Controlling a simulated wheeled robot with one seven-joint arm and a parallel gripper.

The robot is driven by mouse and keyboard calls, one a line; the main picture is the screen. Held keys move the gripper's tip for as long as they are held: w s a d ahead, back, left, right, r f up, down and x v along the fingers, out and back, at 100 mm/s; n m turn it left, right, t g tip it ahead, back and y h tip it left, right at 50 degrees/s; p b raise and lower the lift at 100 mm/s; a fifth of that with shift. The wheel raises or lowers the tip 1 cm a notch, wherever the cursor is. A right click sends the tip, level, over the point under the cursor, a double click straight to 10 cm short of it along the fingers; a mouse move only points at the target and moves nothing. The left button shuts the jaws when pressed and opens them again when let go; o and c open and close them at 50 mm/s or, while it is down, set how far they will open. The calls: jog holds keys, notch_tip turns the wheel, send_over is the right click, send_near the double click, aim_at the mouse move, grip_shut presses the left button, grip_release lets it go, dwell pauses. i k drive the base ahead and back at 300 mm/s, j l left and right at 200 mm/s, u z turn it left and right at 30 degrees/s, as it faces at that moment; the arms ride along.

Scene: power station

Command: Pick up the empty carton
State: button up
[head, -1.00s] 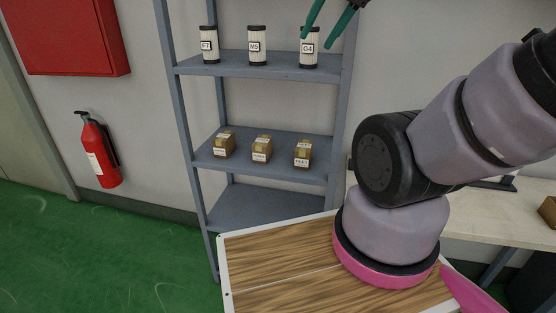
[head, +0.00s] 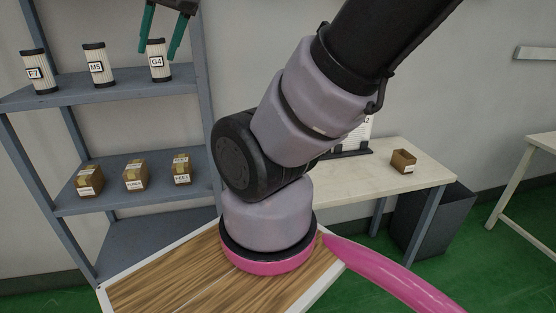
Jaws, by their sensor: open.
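A small brown carton (head: 403,161) with a white label stands alone on the pale table at the right. It looks open at the top, but its inside is too small to make out. Three taped, labelled brown cartons stand on the middle shelf: a left one (head: 89,181), a middle one (head: 136,175) and a right one (head: 181,169). My gripper (head: 159,53) shows at the top edge with two green fingers apart. It is open and empty, in front of the upper shelf, far to the left of the carton on the table.
Three white filters, F7 (head: 39,72), M5 (head: 98,64) and G4 (head: 158,61), stand on the upper shelf of the grey rack (head: 125,88). The pale table (head: 385,182) has free room around the carton. A dark bin (head: 440,222) stands by it. Green floor is clear at right.

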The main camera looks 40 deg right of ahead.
aim_at(402, 161)
jog(key=z, duration=2.5)
